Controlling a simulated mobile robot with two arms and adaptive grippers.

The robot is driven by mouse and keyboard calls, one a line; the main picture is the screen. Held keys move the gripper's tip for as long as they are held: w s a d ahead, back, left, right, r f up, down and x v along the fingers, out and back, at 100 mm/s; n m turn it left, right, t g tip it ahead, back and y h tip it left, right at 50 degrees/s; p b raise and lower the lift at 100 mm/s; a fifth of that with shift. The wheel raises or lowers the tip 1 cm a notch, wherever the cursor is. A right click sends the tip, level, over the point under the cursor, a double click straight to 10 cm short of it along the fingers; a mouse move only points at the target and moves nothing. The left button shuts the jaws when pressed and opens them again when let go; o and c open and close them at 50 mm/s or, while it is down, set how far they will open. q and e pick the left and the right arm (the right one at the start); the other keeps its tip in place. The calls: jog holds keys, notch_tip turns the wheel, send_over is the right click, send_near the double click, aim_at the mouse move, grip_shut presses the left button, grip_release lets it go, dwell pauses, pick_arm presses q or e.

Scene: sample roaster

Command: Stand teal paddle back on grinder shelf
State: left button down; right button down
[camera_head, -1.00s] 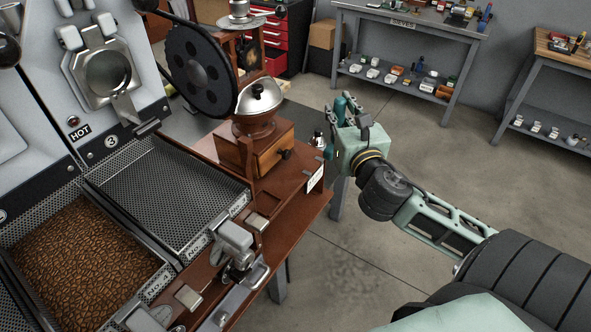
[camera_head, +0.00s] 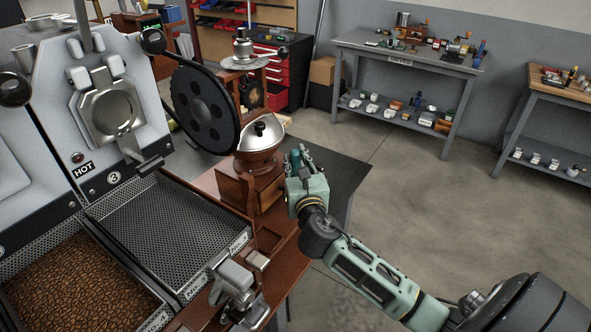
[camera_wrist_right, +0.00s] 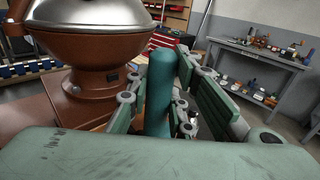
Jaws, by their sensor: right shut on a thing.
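The teal paddle shows as an upright teal cylinder (camera_wrist_right: 159,92) in the right wrist view, between the fingers of my right gripper (camera_wrist_right: 160,85). My right gripper (camera_head: 304,162) is shut on the paddle, and only a small teal part (camera_head: 295,160) shows in the head view. The gripper is just right of the grinder (camera_head: 261,135), which has a silver dome, a brown bowl and a wooden drawer base. The grinder stands on a reddish-brown wooden shelf (camera_head: 277,245), partly hidden by my arm. The paddle's lower end is hidden. My left gripper is out of view.
A black flywheel (camera_head: 200,108) stands left of the grinder. The roaster's perforated cooling tray (camera_head: 165,232) and a bean-filled tray (camera_head: 70,305) are at the left. A dark tabletop (camera_head: 343,182) lies behind my gripper. Grey workbenches (camera_head: 410,55) stand far back; the floor between is clear.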

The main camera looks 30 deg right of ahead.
aim_at(295, 173)
notch_tip(295, 173, down, 2)
jog(key=shift+f, duration=0.1)
jog(key=shift+f+b, duration=0.4)
jog(key=shift+f, duration=0.15)
jog(key=c, duration=1.6)
grip_release()
jog(key=shift+o, duration=0.2)
